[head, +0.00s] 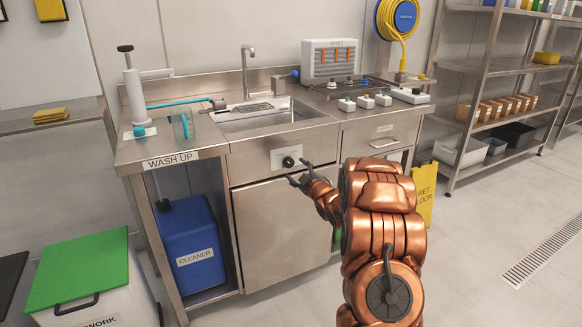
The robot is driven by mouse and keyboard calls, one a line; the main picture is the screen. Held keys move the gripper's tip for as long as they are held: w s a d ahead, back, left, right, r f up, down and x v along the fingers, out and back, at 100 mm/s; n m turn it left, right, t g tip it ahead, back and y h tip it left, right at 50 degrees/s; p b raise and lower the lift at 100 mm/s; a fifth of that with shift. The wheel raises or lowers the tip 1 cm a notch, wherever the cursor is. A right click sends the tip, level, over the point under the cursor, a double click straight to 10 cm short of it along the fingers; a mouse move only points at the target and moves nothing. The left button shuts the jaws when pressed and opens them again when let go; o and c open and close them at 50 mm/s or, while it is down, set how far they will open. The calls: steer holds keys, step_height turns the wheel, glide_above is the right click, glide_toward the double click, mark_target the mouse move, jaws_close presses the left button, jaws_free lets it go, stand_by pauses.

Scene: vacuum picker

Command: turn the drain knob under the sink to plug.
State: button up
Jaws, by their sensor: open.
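The drain knob (288,162) is a round black knob on a pale plate, on the front panel under the sink (255,116). The lettering on the plate is too small to read, and I cannot tell which way the knob points. My gripper (298,172) is open, with its dark fingertips close to the knob at its lower right. I cannot tell whether the fingers touch the knob or stand around it. My copper arm reaches in from the lower right.
A steel cabinet door (280,225) is below the knob. A blue cleaner jug (190,245) stands in the open bay at left. A yellow wet floor sign (424,190) is right of my arm. A white box with a green lid (80,270) is at lower left. Floor at right is clear.

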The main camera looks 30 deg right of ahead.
mark_target(290, 164)
steer(key=shift+w+d+f, duration=0.1)
steer(key=shift+w+d, duration=0.05)
steer(key=shift+w, duration=1.15)
steer(key=shift+w+d, duration=0.1)
steer(key=shift+w, duration=1.2)
steer(key=c, duration=1.1)
steer(key=shift+c, duration=0.2)
